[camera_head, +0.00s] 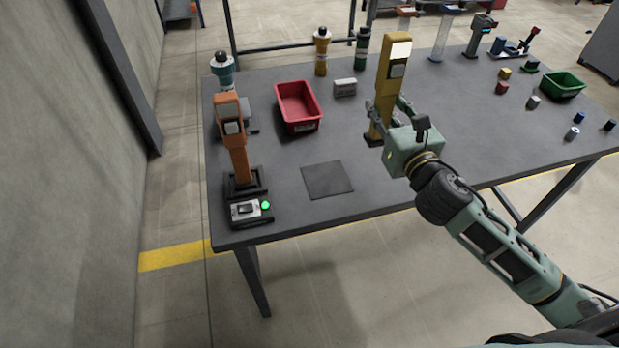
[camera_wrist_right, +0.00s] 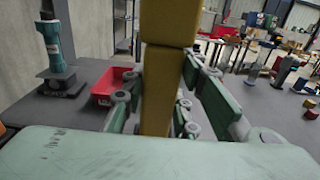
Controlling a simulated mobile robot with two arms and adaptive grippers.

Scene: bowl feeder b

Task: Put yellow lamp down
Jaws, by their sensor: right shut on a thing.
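The yellow lamp (camera_head: 382,85) is a tall, upright yellow post with a white panel near its top, right of the middle of the grey table in the head view. My right gripper (camera_head: 386,108) is shut around its lower part. In the right wrist view the yellow post (camera_wrist_right: 163,75) stands between the two green fingers (camera_wrist_right: 162,105). The lamp's foot is near the table top, partly behind my gripper; I cannot tell if it touches. My left gripper is not in view.
A flat dark square (camera_head: 328,180) lies empty on the table (camera_head: 285,215). An orange post device (camera_head: 236,150) with a green light (camera_head: 265,205) stands left of it. A red bin (camera_head: 298,128), a grey box (camera_head: 345,88) and a green bin (camera_head: 562,86) stand farther back.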

